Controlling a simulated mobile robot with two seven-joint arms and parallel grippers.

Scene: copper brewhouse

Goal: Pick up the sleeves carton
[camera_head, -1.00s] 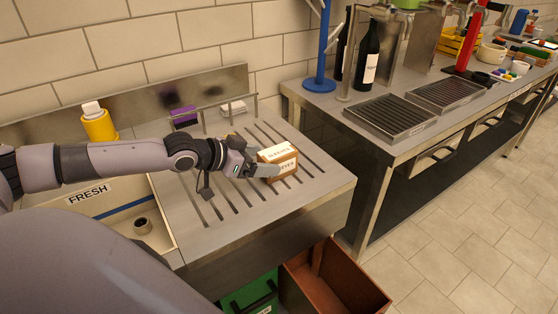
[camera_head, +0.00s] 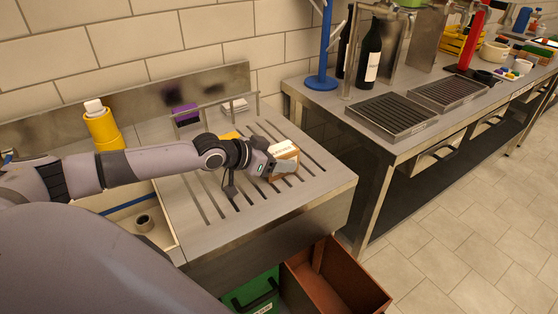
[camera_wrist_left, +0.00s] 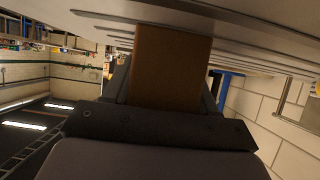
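The sleeves carton (camera_head: 286,150) is a small brown and white box at the slatted steel drainboard, near the middle of the head view. My left gripper (camera_head: 278,163) is at the carton from the left, with a grey finger across its near side. In the left wrist view the carton's brown side (camera_wrist_left: 172,68) fills the space between the two dark fingers, with no clear gap. I cannot tell whether the carton is clear of the slats. My right gripper is not in view.
A steel drainboard (camera_head: 318,187) lies under the carton. A yellow thing (camera_head: 230,135) lies behind my wrist, and yellow cups (camera_head: 103,128) stand at the left. A brown crate (camera_head: 345,290) and green crate (camera_head: 252,292) are below. A counter with bottles (camera_head: 369,52) is at the right.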

